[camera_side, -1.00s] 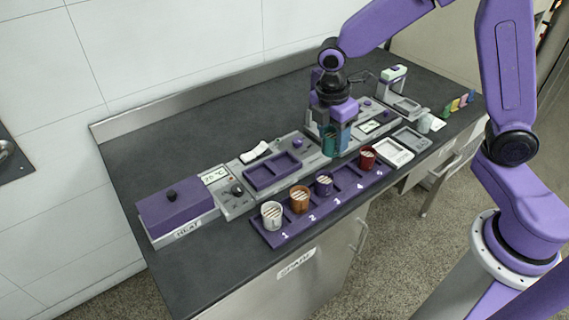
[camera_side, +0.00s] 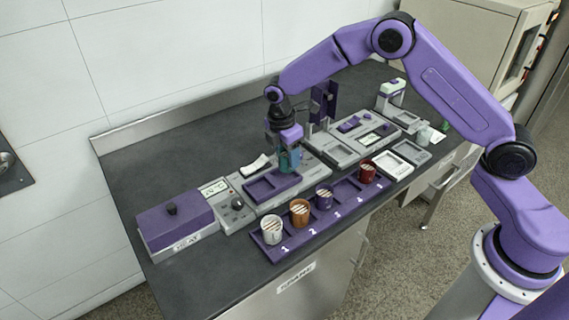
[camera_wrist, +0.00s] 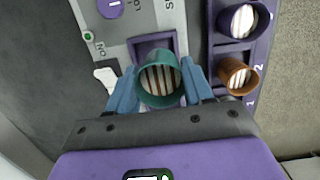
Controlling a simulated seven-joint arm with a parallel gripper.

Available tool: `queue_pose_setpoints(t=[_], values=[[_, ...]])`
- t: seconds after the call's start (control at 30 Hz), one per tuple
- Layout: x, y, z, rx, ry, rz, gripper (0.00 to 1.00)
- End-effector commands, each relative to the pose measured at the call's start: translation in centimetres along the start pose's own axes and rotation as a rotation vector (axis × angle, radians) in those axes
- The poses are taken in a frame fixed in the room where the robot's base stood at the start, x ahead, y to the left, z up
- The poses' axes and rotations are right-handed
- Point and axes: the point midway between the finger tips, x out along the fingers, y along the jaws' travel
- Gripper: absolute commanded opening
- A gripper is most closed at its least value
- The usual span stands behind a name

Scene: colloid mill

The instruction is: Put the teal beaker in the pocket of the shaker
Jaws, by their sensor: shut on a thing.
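The teal beaker (camera_side: 295,159) is upright between the blue fingers of my gripper (camera_side: 286,157), which is shut on it. In the wrist view my gripper (camera_wrist: 160,85) has a finger on each side of the beaker (camera_wrist: 160,100), and pale striped contents show inside its rim. The shaker's purple tray (camera_side: 262,191) with its pockets sits on a grey body. The beaker is over or just behind the tray's right end in the side view. In the wrist view part of a purple pocket (camera_wrist: 151,45) shows beyond the beaker; the beaker's base is hidden.
The numbered purple rack (camera_side: 288,246) in front holds a white beaker (camera_side: 272,230), an orange one (camera_side: 299,213), a purple one (camera_side: 324,196) and a red one (camera_side: 367,172). A purple-lidded heater (camera_side: 175,213) stands left. A purple upright stand (camera_side: 322,103) is behind right.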

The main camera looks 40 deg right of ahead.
Motion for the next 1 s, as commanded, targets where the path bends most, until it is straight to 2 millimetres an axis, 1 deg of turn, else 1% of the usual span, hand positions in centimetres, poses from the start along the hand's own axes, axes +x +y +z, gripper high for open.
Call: queue_pose_setpoints(t=[0.2, 0.4, 0.47, 0.9, 0.93, 1.0], values=[[1.0, 0.9, -0.3, 0.001, 0.000, 0.001, 0.20], [3.6, 1.0, -0.7, 0.001, -0.001, -0.002, 0.20], [4.0, 0.9, -0.8, 0.001, -0.001, -0.001, 0.20], [4.5, 1.0, -0.9, 0.001, 0.000, 0.000, 0.20], [4.5, 1.0, -0.9, 0.001, 0.000, 0.001, 0.57], [4.5, 1.0, -0.9, 0.001, 0.000, 0.001, 0.76]])
